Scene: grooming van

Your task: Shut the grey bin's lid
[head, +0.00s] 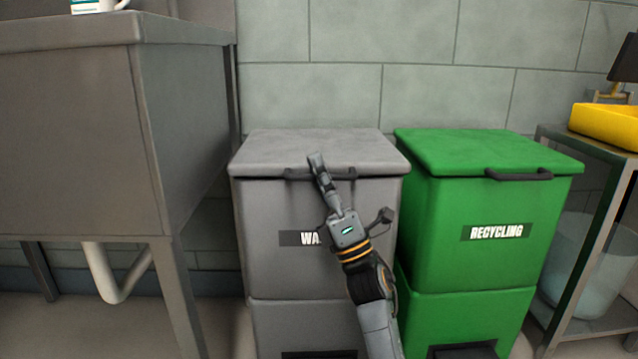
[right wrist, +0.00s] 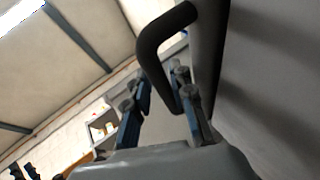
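The grey bin (head: 265,215) stands against the wall, with a label partly hidden by my right gripper. Its grey lid (head: 300,144) lies flat on top and looks shut. A dark bar handle (head: 295,174) runs along the lid's front edge. My right gripper (head: 350,187) is open in front of the bin, one finger reaching up across the handle. In the right wrist view the dark handle (right wrist: 152,50) loops close between the open fingers (right wrist: 162,90); I cannot tell whether they touch it. My left gripper is not in view.
A green recycling bin (head: 470,220) with its lid down stands close on the right. A metal shelf rack (head: 590,150) holding a yellow tray (head: 605,125) is at the far right.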

